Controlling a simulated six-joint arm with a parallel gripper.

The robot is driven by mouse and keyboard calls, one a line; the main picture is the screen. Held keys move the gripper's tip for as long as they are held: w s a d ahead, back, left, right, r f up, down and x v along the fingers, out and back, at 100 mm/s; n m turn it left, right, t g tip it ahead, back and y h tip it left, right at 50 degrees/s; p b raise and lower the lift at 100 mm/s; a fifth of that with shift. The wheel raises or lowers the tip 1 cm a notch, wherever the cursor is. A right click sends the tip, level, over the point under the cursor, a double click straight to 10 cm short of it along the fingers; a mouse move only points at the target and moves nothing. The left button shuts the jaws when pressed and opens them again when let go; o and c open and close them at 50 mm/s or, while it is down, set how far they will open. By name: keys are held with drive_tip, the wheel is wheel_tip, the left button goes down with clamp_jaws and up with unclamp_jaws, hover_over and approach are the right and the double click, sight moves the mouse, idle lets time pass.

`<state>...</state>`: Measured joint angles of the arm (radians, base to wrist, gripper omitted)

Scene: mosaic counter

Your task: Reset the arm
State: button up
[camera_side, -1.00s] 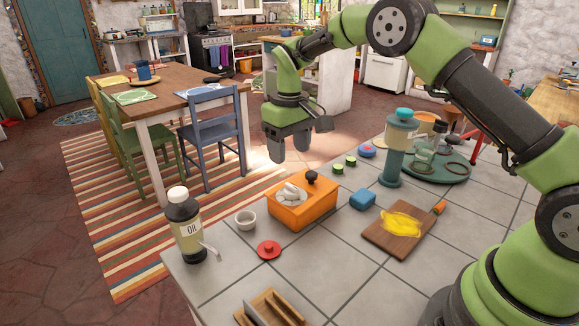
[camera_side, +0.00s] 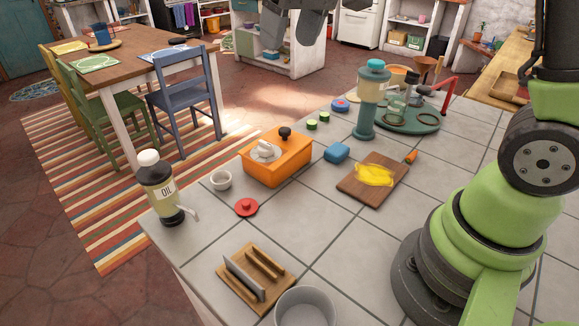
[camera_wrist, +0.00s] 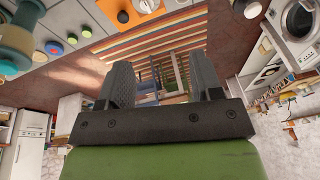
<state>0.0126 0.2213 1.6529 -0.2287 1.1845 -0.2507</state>
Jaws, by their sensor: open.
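My gripper (camera_side: 290,35) is high above the counter at the top edge of the side view, partly cut off by the frame. In the wrist view my gripper (camera_wrist: 162,80) shows two dark fingers spread apart with nothing between them. My arm's upper links run out of the side view at the top right. The gripper is clear of the counter (camera_side: 335,235) and touches nothing that I can see.
The counter holds an oil bottle (camera_side: 160,190), an orange box (camera_side: 278,165), a white cup (camera_side: 221,180), a red lid (camera_side: 246,207), a wooden rack (camera_side: 245,285), a blue block (camera_side: 337,152), a cutting board (camera_side: 355,190) and a teal dispenser (camera_side: 370,105).

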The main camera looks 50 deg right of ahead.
drive_tip(key=s+a+r+m+t+y, duration=0.1)
drive_tip(key=s+t, duration=0.3)
drive_tip(key=s, duration=1.4)
drive_tip(key=shift+a+m, duration=0.4)
drive_tip(key=shift+m, duration=0.4)
